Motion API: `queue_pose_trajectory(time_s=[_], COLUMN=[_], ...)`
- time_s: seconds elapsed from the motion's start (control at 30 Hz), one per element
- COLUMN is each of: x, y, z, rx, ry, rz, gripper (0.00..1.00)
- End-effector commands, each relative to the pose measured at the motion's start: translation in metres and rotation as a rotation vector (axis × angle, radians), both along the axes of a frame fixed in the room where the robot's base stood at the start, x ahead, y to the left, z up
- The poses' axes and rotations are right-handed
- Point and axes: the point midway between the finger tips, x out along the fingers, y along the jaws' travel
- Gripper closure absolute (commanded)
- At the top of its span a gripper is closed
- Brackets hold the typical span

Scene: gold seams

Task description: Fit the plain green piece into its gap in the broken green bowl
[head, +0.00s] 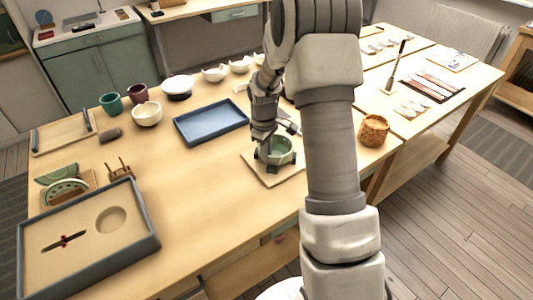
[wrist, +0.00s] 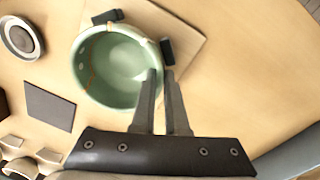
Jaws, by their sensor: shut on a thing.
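The broken green bowl (head: 281,150) stands upright on a pale board (head: 262,170) at the middle of the bench. In the wrist view the bowl (wrist: 105,70) shows from above, with a gold seam on its left wall. My gripper (head: 264,145) is down at the bowl's rim. In the wrist view my gripper (wrist: 160,78) has its two fingers astride the bowl's right edge, close together. It is shut on the green piece, which is mostly hidden between the fingers. I cannot tell whether the piece is seated in the gap.
Dark supports (wrist: 167,52) stand close around the bowl. A blue tray (head: 212,122) lies to its left and a cork-coloured pot (head: 374,130) to its right. A grey-rimmed sand tray (head: 150,226) and green pieces (head: 65,190) are at the front left. Bowls and cups line the back.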

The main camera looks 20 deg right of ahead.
Motion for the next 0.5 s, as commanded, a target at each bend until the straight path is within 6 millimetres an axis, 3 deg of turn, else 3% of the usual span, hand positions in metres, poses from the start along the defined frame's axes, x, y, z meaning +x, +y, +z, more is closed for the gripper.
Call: queue_pose_trajectory(time_s=[0.3,0.33,0.5], x=[0.0,0.0,0.0], y=[0.0,0.0,0.0], z=[-0.0008,-0.0008,-0.0008], rx=[0.0,0.0,0.0], ry=[0.0,0.0,0.0], rz=[0.0,0.0,0.0], gripper=[1.0,0.85,0.55])
